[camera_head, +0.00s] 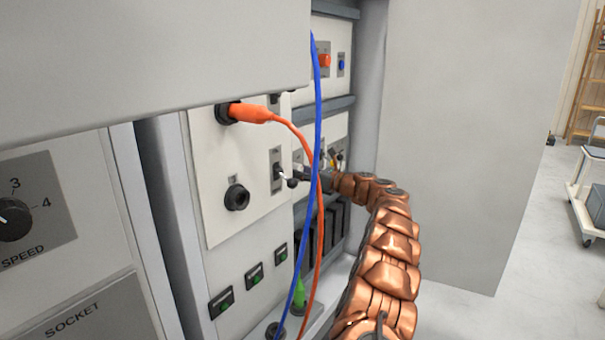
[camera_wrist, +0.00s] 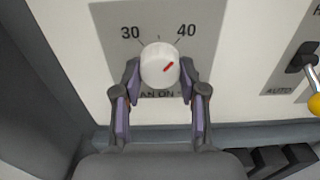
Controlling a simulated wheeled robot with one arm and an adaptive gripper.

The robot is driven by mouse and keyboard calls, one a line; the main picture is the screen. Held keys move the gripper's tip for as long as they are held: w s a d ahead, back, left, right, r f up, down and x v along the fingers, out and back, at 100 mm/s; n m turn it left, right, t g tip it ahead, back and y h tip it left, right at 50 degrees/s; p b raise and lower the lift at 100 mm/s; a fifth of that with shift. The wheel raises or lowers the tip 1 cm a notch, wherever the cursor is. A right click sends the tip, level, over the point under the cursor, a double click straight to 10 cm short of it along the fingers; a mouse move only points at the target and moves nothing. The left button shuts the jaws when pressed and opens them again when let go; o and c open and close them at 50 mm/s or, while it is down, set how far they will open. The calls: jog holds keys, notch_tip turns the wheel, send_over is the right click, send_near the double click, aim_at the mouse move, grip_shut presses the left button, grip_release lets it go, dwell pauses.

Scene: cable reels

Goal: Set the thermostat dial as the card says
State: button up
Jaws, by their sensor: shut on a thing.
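The thermostat dial (camera_wrist: 153,55) is a round white knob with a red mark. It sits on a grey plate (camera_wrist: 106,28) printed 30 at upper left and 40 at upper right. The red mark points up and to the right, toward the 40 side. My gripper (camera_wrist: 160,69) has one finger on each side of the knob and is shut on it. In the head view my gripper (camera_head: 312,174) reaches in among the panels, and the dial cannot be made out there. I see no readable card in either view.
A switch (camera_wrist: 302,60) marked AUTO is right of the dial, with a yellow knob (camera_wrist: 315,104) at the edge. In the head view, an orange cable (camera_head: 299,134) and a blue cable (camera_head: 317,110) hang before my gripper. A black knob (camera_head: 236,197) is left.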

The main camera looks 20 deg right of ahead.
jog(key=c, duration=0.4)
jog(key=shift+n, duration=0.4)
jog(key=shift+r+n+b, duration=0.15)
jog(key=shift+n+b, duration=5.4)
jog(key=shift+n, duration=5.75)
jog(key=o, duration=1.1)
